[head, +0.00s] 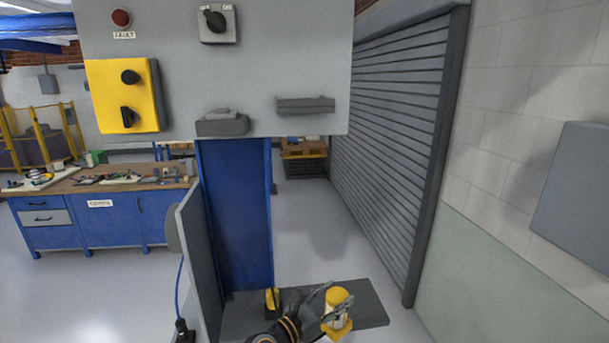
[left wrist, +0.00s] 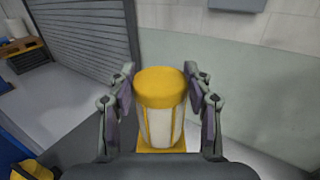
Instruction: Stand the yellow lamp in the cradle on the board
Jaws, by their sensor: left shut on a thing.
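The yellow lamp (head: 336,311) has a yellow cap, a pale body with yellow bars, and a yellow base. It is upright at the bottom of the head view. My left gripper (head: 328,303) is shut on it. In the left wrist view the lamp (left wrist: 161,108) stands between the two fingers of the gripper (left wrist: 160,84). I cannot tell whether its base touches the dark shelf below. The grey board (head: 260,60) is above and carries two dark grey holders, one at left (head: 222,124) and one at right (head: 305,105). I cannot tell which is the cradle. My right gripper is not in view.
A dark shelf (head: 368,302) lies under the lamp, with a small yellow and black item (head: 272,298) on it. The board also bears a yellow switch box (head: 103,82), a rotary switch (head: 215,22) and a red lamp (head: 121,18). A blue workbench (head: 115,220) stands at left.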

